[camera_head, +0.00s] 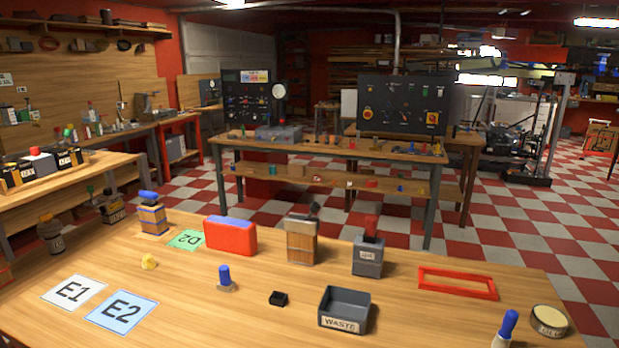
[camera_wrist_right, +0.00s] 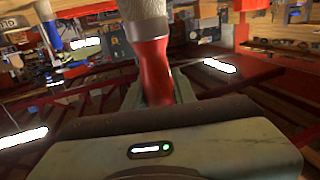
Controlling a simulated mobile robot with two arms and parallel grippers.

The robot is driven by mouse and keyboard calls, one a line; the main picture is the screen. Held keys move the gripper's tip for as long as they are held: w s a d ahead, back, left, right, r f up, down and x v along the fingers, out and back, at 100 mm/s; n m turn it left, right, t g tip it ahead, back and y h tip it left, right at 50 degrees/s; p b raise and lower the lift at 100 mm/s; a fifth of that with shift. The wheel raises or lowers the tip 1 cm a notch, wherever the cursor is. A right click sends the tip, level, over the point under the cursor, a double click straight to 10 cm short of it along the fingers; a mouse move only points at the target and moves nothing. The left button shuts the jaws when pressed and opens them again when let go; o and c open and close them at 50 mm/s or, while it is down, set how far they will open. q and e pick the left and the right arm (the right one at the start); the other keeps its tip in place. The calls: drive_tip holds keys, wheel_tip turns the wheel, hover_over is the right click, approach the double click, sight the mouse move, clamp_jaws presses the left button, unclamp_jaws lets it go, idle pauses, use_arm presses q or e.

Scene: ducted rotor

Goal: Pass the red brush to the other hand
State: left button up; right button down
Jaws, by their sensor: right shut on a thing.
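The red brush (camera_wrist_right: 155,66) shows in the right wrist view, with a red handle, a silver collar and pale bristles at the top edge of the picture. My right gripper (camera_wrist_right: 160,88) is shut on its red handle, and the wrist housing fills the bottom of that view. The bristle end runs out of the frame. Neither gripper shows in the head view, and my left gripper is in no view.
The wooden table holds a grey waste bin (camera_head: 344,310), a red frame (camera_head: 457,283), a red-and-blue block (camera_head: 230,236), a blue-handled tool (camera_head: 506,329) and a round tin (camera_head: 549,321).

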drive_tip(key=shift+y, duration=0.3)
drive_tip(key=s, duration=0.3)
drive_tip(key=s+f, duration=0.1)
drive_tip(key=shift+s+a, duration=0.2)
drive_tip(key=shift+a, duration=0.15)
